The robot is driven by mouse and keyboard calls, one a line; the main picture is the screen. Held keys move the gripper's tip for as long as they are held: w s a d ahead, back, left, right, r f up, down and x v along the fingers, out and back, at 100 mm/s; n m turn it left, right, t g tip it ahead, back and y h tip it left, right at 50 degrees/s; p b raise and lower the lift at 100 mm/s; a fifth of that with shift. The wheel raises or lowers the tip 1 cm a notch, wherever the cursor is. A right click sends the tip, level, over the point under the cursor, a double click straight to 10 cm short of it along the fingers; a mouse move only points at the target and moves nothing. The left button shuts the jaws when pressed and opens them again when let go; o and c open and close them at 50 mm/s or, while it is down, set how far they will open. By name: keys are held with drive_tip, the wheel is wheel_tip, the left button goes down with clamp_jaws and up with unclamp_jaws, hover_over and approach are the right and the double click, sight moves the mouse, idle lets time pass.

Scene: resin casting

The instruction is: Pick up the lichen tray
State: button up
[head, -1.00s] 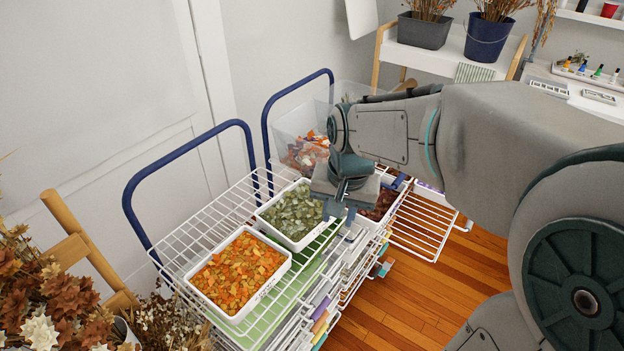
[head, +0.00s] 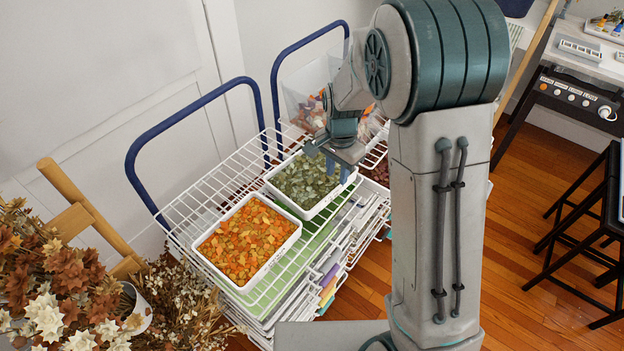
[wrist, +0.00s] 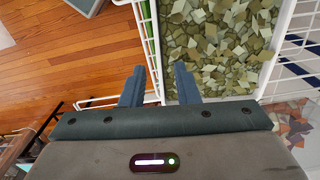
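The lichen tray (head: 327,207) is a white rectangular tray of grey-green flakes on the top level of a white wire rack. It also fills the upper middle of the wrist view (wrist: 215,40). My gripper (head: 337,170) is at the tray's right side, pointing down. In the wrist view my gripper (wrist: 159,68) has its two blue fingers apart, with the tray's white rim between them. The left finger is outside the tray and the right one is over the flakes. I cannot tell whether either finger touches the rim.
A white tray of orange flakes (head: 294,241) sits close in front on the same wire rack (head: 190,215). Blue hoop handles (head: 190,102) rise behind. Clear bins (head: 308,100) stand beyond. Dried flowers (head: 60,290) are at lower left. A black stool (head: 590,225) stands at right on open wooden floor.

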sight(334, 190)
drive_tip(key=shift+s+a+f+p, duration=0.15)
drive_tip(key=shift+f+p, duration=0.25)
drive_tip(key=shift+f, duration=1.4)
drive_tip(key=shift+s+a+f+p, duration=0.15)
drive_tip(key=shift+f+p, duration=0.2)
drive_tip(key=shift+f, duration=1.4)
drive_tip(key=shift+d, duration=0.1)
clamp_jaws()
